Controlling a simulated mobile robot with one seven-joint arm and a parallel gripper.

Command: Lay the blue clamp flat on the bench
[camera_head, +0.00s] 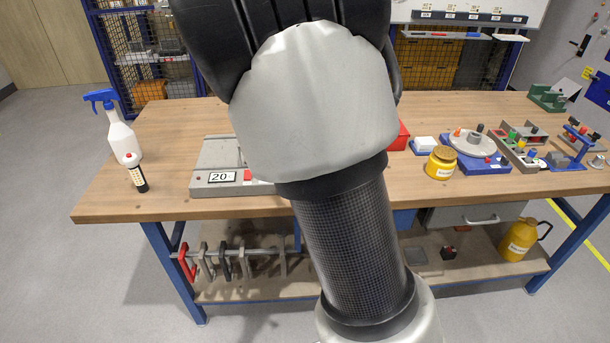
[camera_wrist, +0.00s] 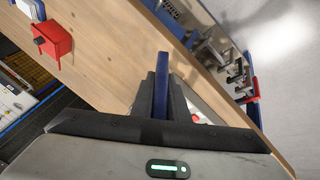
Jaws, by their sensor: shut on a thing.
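The blue clamp (camera_wrist: 161,82) shows in the wrist view as a narrow upright blue bar between the dark fingers of my gripper (camera_wrist: 160,98). My gripper is shut on it. The rest of the clamp is hidden by the fingers and the wrist. The wooden bench (camera_wrist: 112,48) lies behind the clamp in the wrist view; I cannot tell whether the two touch. In the head view the bench top (camera_head: 185,125) spans the middle of the picture. My arm covers its centre there and hides the gripper and the clamp.
A spray bottle (camera_head: 119,130) and a dark small bottle (camera_head: 136,173) stand at the bench's left. A grey fixture marked 20 (camera_head: 215,158) lies near the middle. A yellow jar (camera_head: 440,163) and a round jig (camera_head: 472,143) stand right. Clamps, one red (camera_head: 185,262), hang below.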

